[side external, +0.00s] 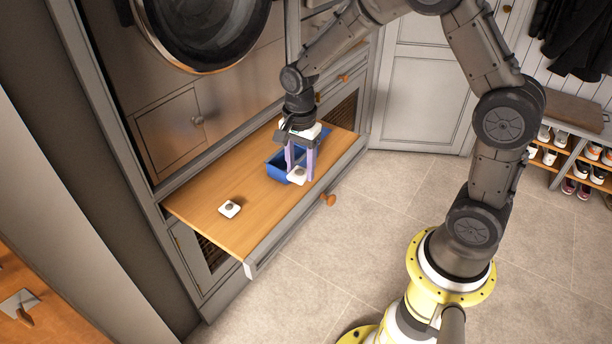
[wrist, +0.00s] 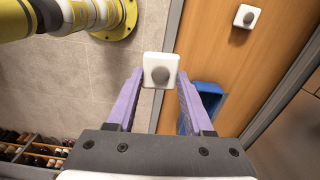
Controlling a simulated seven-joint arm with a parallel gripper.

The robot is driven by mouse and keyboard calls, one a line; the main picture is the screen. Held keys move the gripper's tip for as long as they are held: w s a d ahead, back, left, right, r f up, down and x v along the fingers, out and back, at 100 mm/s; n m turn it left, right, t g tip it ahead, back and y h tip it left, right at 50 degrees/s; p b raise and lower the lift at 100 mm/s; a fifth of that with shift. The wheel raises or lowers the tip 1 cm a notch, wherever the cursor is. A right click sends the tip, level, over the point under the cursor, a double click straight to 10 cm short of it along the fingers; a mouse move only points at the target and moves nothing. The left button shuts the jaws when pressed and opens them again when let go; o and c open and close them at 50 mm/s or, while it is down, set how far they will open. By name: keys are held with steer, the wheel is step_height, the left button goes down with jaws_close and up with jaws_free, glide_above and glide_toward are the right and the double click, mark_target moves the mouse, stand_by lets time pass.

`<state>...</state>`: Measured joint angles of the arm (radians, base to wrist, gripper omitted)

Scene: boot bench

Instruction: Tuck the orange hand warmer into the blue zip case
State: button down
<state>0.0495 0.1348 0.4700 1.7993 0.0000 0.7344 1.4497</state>
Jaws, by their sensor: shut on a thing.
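My gripper (side external: 299,172) has purple fingers and is shut on a white square piece with a grey round spot (wrist: 160,70). The held piece also shows in the side view (side external: 297,175), low between the fingertips. The blue case (side external: 276,168) is open-topped and sits on the wooden pull-out shelf, just left of the fingers and partly hidden by them. In the wrist view the blue case (wrist: 208,90) is partly covered by the right finger. A similar white piece (side external: 229,209) lies on the shelf. No orange hand warmer can be made out.
The wooden shelf (side external: 215,190) is bare around the loose white piece (wrist: 247,16), and its front edge has a round knob (side external: 328,200). Cabinet doors rise behind it. A shoe rack (side external: 575,160) stands far right, across open tiled floor.

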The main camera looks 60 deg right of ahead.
steer(key=w+d, duration=0.6)
steer(key=w, duration=0.5)
steer(key=shift+m, duration=0.4)
steer(key=shift+w+d+f, duration=0.5)
steer(key=shift+d+f, duration=0.4)
steer(key=shift+f, duration=0.6)
steer(key=shift+w+d+f, duration=0.5)
steer(key=shift+d+f, duration=0.45)
steer(key=shift+f, duration=0.5)
steer(key=shift+w+d+f, duration=0.5)
steer(key=shift+d+f, duration=0.4)
steer(key=shift+f, duration=0.6)
jaws_free()
steer(key=shift+r, duration=0.1)
step_height(320, 180, up, 7)
